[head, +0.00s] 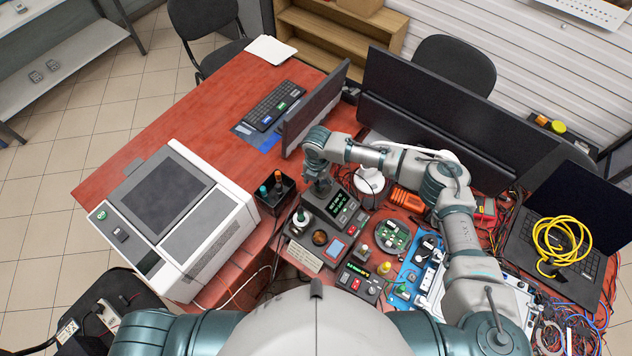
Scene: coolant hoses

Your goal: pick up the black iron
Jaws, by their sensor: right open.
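My right arm reaches in from the right, and its gripper (319,186) points down over the desk, just behind a dark bench station (338,207) with a lit green display. The gripper is open; its fingers are small and dark here. I cannot single out the black iron for sure. A small black holder (275,193) with orange-topped and teal-topped handles stands left of the gripper. Another dark unit (303,218) with an upright piece sits in front of the gripper. My left arm shows only at the bottom left, and its gripper is out of view.
A large white machine (178,215) stands at the left. Monitors (315,108) rise behind my right arm. A green circuit board (391,236), an orange tool (407,199), a blue mat (409,272) and a laptop with yellow hose (560,243) crowd the right.

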